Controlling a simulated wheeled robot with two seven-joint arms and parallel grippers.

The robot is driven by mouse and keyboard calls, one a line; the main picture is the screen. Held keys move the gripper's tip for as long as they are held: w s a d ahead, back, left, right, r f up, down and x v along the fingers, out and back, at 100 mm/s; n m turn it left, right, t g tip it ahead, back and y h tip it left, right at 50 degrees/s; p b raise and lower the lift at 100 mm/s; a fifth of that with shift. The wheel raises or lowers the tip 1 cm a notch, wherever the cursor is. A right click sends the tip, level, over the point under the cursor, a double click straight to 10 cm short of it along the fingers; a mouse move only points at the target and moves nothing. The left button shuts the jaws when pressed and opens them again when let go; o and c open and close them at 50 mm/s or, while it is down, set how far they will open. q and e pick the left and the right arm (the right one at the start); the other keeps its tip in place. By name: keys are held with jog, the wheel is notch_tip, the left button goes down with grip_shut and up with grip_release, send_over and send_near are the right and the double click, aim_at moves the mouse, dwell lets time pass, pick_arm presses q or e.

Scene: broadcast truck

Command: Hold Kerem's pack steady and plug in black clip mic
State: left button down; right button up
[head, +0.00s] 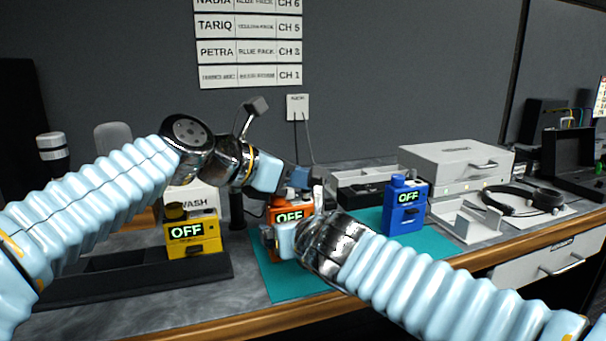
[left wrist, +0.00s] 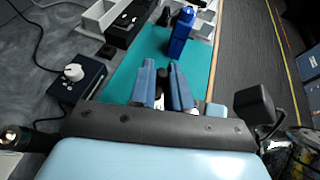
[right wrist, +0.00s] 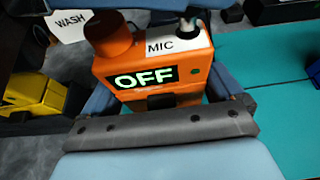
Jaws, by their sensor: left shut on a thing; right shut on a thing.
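The orange pack (head: 290,209) stands on the teal mat with its screen reading OFF. The right wrist view shows its face (right wrist: 196,66), a MIC label and an orange knob (right wrist: 108,32). My right gripper (head: 274,240) is shut on the pack's body. My left gripper (head: 302,180) is above the pack, shut on a small dark plug (left wrist: 161,75), likely the black clip mic's. A silver and black connector (right wrist: 187,29) stands upright at the MIC socket; I cannot tell whether it is seated. The mic itself is not clearly visible.
A yellow pack (head: 192,246) reading OFF stands left by a black tray (head: 130,277). A blue pack (head: 405,207) reading OFF stands right on the teal mat (head: 288,283). A grey case (head: 455,160) and headphones (head: 525,198) lie further right. A dark knob box (left wrist: 78,76) is near my left gripper.

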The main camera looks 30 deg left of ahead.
pick_arm(q)
jog(key=shift+f, duration=0.75)
jog(key=c, duration=1)
grip_release()
jog(key=v, duration=1.2)
pick_arm(e)
jog(key=o, duration=0.8)
